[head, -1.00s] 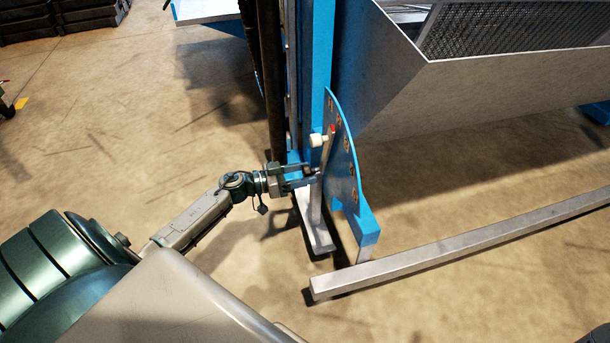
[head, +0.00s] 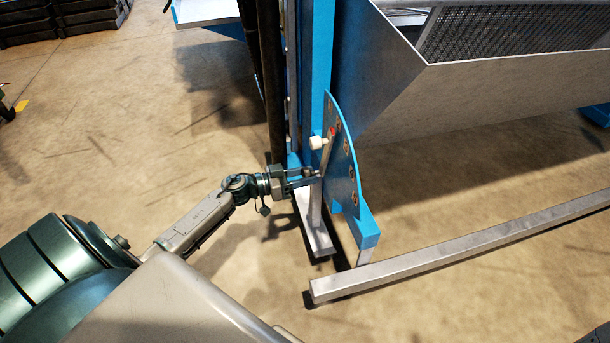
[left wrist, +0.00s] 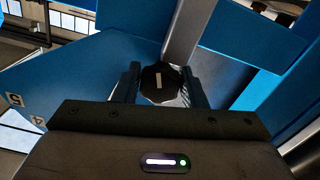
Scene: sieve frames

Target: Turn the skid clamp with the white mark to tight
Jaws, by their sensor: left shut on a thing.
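The skid clamp is a dark, many-sided knob (left wrist: 161,84) with a white mark on its face, seen in the left wrist view. The white mark stands nearly upright in that view. My left gripper (left wrist: 161,92) has one finger on each side of the knob and is shut on it. In the head view my left gripper (head: 311,177) is at the lower left side of the blue curved plate (head: 343,170), and the knob is mostly hidden there by the fingers.
A pale round handle (head: 318,143) sits on a lever just above my left gripper. A grey floor rail (head: 460,246) runs to the right. A large metal hopper (head: 480,95) hangs at the upper right. Dark hoses (head: 271,80) run down behind the gripper.

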